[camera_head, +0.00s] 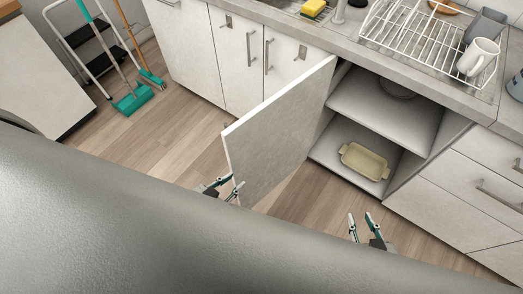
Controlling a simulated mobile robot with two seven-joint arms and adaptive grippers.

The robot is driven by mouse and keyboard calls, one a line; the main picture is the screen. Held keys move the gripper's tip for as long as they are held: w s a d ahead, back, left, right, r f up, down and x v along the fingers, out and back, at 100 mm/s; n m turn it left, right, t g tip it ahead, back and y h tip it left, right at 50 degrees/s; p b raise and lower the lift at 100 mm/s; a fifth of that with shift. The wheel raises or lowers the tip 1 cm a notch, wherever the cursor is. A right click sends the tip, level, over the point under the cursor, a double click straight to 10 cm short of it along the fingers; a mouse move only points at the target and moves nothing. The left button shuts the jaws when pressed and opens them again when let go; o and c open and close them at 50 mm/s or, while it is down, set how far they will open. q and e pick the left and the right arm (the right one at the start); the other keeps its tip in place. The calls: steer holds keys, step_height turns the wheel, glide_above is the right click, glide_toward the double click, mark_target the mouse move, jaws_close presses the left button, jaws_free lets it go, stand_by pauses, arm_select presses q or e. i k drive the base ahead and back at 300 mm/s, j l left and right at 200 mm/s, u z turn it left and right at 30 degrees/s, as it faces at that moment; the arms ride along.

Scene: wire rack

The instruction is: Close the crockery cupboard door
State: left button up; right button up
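The crockery cupboard door (272,135) is a pale grey panel. It stands swung wide open, hinged at its right side near the counter. The cupboard's shelf (372,103) and lower floor are exposed. A beige dish (364,161) sits on the lower level and a dark round item (397,87) on the upper shelf. My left gripper (228,187) is by the lower free edge of the door, fingers apart; whether it touches the door is unclear. My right gripper (361,223) is open and empty, in front of the cupboard opening.
A wire rack (428,40) with a white mug (478,57) stands on the counter above. Closed drawers (475,185) are right of the opening, and closed cupboards (240,60) are left.

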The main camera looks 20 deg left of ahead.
mark_target(264, 146)
steer(key=j+z, duration=0.3)
steer(key=j, duration=0.65)
steer(key=j+z, duration=0.35)
steer(key=j, duration=0.25)
steer(key=j+z, duration=0.4)
steer(key=j, duration=0.25)
steer(key=k+j+z, duration=0.1)
steer(key=j+z, duration=0.25)
steer(key=j, duration=0.25)
steer(key=j+z, duration=0.35)
steer(key=j, duration=0.25)
steer(key=k+j+z, duration=0.15)
steer(key=j+z, duration=0.15)
steer(key=j, duration=0.25)
steer(key=k+j+u, duration=0.1)
steer(key=k, duration=0.3)
steer(key=k+j+u, duration=0.1)
steer(key=k, duration=0.3)
steer(key=j, duration=0.1)
